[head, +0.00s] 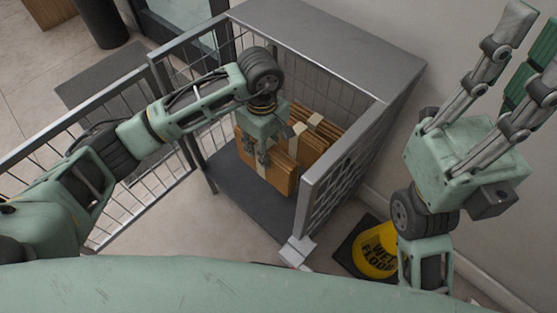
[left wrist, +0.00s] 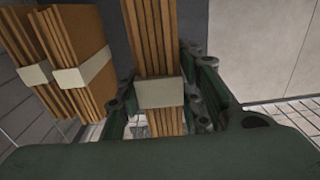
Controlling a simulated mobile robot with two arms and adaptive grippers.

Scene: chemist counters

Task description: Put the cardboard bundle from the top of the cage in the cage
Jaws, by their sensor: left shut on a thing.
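The cage (head: 335,45) is a grey metal frame with mesh sides and a solid top, and its front is open. My left gripper (head: 264,158) reaches down inside it. It is shut on a brown cardboard bundle (head: 275,175) with a pale band; the held bundle (left wrist: 158,92) is between the fingers in the left wrist view. Other banded bundles (head: 322,131) stand beside it in the cage, and two show at the left of the left wrist view (left wrist: 75,60). Whether the held bundle touches the cage floor (head: 240,190) is unclear. My right gripper (head: 535,50) is raised at the right, open and empty.
The barred cage door (head: 130,190) stands swung open to the left. A yellow wet-floor sign (head: 376,250) is on the floor right of the cage, near the wall. A dark bin (head: 102,22) stands at the upper left. The cage top is bare.

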